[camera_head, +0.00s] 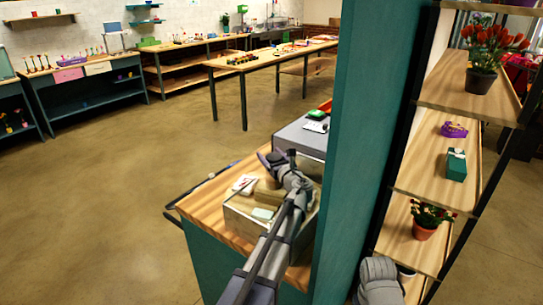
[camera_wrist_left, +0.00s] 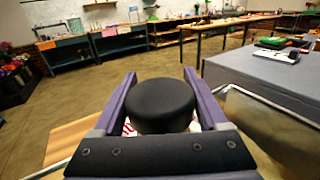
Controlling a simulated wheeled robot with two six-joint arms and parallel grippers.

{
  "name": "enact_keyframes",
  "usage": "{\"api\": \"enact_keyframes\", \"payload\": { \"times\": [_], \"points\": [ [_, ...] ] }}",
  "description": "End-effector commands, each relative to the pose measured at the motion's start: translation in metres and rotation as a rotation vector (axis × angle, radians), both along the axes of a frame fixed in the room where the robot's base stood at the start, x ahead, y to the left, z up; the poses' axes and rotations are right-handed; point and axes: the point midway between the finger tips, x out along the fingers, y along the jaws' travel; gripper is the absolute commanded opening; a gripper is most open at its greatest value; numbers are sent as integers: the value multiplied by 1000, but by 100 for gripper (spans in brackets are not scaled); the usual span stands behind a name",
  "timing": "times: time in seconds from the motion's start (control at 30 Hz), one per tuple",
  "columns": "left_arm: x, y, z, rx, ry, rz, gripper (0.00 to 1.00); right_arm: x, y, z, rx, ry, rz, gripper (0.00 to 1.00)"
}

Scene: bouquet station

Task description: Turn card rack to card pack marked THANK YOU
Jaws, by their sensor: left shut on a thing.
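The card rack (camera_head: 232,216) is a clear-walled turning stand on the wooden counter. It holds a white pack with red marks (camera_head: 244,184), a tan pack (camera_head: 268,194) and a pale green pack (camera_head: 262,214). No lettering is readable, so I cannot tell which pack is marked THANK YOU. My left gripper (camera_head: 277,160) is over the rack's far side. In the left wrist view its purple fingers are shut around a round black knob (camera_wrist_left: 160,105), which hides most of what lies below.
The wooden counter (camera_head: 205,205) has a dark rail at its left edge. A grey box-like surface (camera_head: 300,138) with a green-and-white device (camera_head: 316,121) stands behind the rack. A teal post (camera_head: 362,130) and shelves with potted flowers (camera_head: 424,222) stand right. Floor lies open left.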

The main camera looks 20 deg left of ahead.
Motion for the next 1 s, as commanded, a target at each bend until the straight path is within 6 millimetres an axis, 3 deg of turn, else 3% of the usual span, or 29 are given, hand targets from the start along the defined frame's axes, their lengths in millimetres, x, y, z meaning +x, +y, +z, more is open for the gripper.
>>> {"api": "enact_keyframes", "payload": {
  "times": [1.0],
  "points": [
    [-11,7,0,-1,-1,509,0,0,0,0,0,0,0,50]
  ]
}}
